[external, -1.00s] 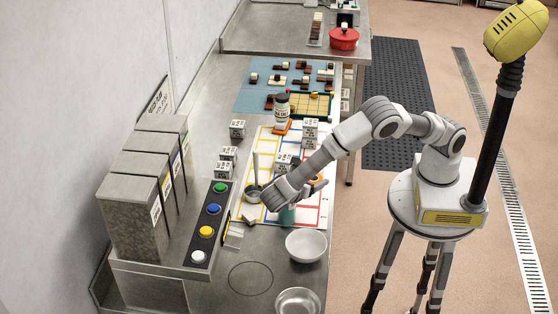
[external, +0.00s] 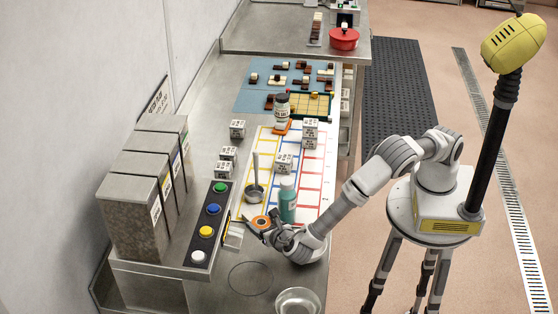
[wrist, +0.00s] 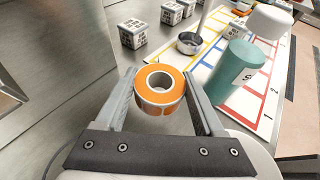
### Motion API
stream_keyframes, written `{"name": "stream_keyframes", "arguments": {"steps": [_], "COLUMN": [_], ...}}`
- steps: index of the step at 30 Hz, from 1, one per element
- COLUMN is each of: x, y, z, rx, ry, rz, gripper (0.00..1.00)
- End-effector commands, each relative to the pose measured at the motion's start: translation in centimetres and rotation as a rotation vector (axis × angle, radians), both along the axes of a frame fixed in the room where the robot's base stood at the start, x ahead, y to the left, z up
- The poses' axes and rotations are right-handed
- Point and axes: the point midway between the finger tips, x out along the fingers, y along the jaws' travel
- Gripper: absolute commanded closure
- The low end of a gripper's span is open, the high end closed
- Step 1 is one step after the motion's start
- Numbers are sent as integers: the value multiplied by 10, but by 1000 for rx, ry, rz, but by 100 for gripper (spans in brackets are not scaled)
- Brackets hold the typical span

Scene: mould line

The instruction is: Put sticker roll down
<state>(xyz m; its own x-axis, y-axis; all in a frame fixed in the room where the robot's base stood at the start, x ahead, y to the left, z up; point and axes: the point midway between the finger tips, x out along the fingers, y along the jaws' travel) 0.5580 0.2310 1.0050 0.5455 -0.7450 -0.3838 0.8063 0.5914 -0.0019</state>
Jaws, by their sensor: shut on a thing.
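The sticker roll (external: 261,222) is an orange ring with a pale core. It also shows in the wrist view (wrist: 161,96), upright between the two fingers with its hole facing up. My gripper (external: 260,226) is shut on it, with one finger on each side. The roll is over the bare steel counter, left of the teal bottle and just in front of the small ladle cup. I cannot tell whether its underside touches the counter.
The teal bottle (external: 287,200) stands close to the right of my gripper. A metal ladle cup (external: 254,193) is just behind the roll. The button panel (external: 207,228) is to the left. Bare counter with a circle mark (external: 250,279) lies in front. A metal bowl (external: 298,302) is nearer.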

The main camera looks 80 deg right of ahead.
Motion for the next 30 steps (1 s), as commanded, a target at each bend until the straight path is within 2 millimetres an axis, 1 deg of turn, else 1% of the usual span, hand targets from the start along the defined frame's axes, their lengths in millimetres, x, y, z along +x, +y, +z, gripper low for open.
{"name": "stream_keyframes", "arguments": {"steps": [1, 7, 12, 14, 21, 30], "x": [0, 0, 0, 0, 0, 0], "y": [0, -1, -1, -1, -1, -1], "z": [-6, -21, -44, -50, -51, -61], "rx": [-1, 0, 0, 0, 2, 2], "ry": [0, 0, 0, 0, -1, -1], "rz": [-1, -2, -3, -3, -4, -4], "gripper": [83, 83, 83, 83, 83, 83]}}
